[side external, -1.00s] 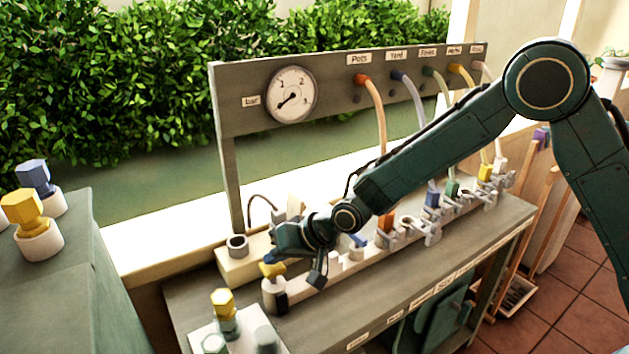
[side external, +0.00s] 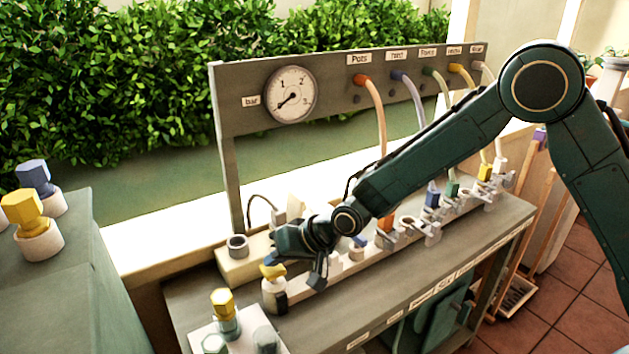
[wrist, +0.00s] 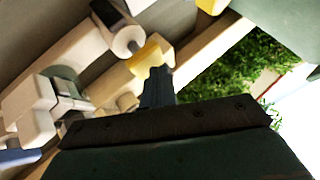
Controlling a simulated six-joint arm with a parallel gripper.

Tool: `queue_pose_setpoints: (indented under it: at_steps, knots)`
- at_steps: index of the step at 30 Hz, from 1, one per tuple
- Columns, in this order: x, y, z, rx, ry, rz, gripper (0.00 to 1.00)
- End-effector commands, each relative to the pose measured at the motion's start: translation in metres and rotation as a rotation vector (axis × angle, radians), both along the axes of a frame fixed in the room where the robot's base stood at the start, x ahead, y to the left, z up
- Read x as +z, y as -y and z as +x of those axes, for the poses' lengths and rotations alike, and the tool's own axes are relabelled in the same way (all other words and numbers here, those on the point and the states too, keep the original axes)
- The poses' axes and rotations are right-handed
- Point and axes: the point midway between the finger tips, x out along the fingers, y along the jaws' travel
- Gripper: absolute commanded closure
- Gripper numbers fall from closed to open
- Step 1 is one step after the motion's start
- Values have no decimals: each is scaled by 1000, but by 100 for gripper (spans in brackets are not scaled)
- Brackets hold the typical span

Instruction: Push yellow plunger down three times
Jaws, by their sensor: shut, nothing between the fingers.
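The yellow plunger (side external: 272,271) sits on top of a white cylinder (side external: 274,294) at the front left end of the valve row. In the wrist view, the yellow plunger (wrist: 153,52) lies just beyond my fingertips. My gripper (side external: 277,259) is shut and empty, with its fingertips right at the plunger's top. It also shows in the wrist view (wrist: 157,80), where the dark fingers overlap the plunger's edge. I cannot tell whether they touch it or how far down the plunger is. The round gauge (side external: 290,94) has its needle pointing to the lower left.
A white tray (side external: 197,337) with a yellow-capped bottle (side external: 222,302) stands at the front left. A row of coloured valves and hoses runs right, beneath my arm. A grey cabinet (side external: 75,290) with yellow-topped and blue-topped fittings stands at far left.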

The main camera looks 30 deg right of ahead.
Motion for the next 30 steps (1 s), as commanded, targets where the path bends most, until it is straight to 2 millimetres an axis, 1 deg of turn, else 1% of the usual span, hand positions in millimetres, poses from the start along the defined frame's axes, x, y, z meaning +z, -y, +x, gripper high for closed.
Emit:
queue_pose_setpoints:
  at_steps: [30]
  knots:
    - [-11,0,-1,1,-4,-2,100]
